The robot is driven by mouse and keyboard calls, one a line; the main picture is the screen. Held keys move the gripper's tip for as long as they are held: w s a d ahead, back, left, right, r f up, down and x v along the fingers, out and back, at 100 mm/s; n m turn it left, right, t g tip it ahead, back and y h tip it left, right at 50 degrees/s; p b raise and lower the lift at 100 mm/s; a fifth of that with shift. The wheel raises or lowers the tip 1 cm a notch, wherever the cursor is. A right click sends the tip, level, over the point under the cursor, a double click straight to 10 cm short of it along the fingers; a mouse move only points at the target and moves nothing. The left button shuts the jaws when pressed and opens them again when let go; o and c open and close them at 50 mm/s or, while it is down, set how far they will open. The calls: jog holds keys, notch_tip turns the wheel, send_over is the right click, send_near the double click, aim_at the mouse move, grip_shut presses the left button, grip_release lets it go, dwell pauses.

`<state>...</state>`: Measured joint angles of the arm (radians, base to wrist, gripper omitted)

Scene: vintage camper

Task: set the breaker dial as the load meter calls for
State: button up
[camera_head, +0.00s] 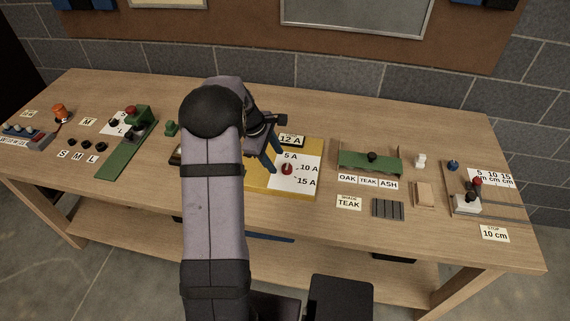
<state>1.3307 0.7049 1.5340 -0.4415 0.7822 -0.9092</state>
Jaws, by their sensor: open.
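The load meter (291,140) is a dark-framed display reading 12 A at the back of a yellow panel (258,181). The breaker dial (287,169) is a small red knob on a white plate (306,183) on that panel. Which mark the knob points at is too small to tell. My gripper (276,158) is open, its blue fingers just left of and above the dial, apart from it as far as I can see. My arm hides the panel's left part.
A green holder (370,161) with OAK, TEAK and ASH labels stands to the right. A stop fixture (468,203) with a red knob is farther right. A green rail tool (127,150) and an orange knob (61,112) are left. Bare wood lies in front of the panel.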

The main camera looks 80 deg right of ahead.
aim_at(287, 166)
jog(key=shift+s+d+f+n+p, duration=0.45)
jog(key=shift+f+n, duration=0.5)
jog(key=shift+n, duration=0.4)
jog(key=shift+s+d+f+n+p, duration=0.35)
jog(key=shift+s+d+f+n, duration=0.15)
jog(key=shift+f+n, duration=0.65)
jog(key=shift+s+d+f+n+p, duration=0.4)
jog(key=shift+s+f+n, duration=0.25)
jog(key=shift+n, duration=0.85)
jog(key=shift+w+f, duration=0.1)
jog(key=shift+g, duration=0.3)
jog(key=c, duration=1.1)
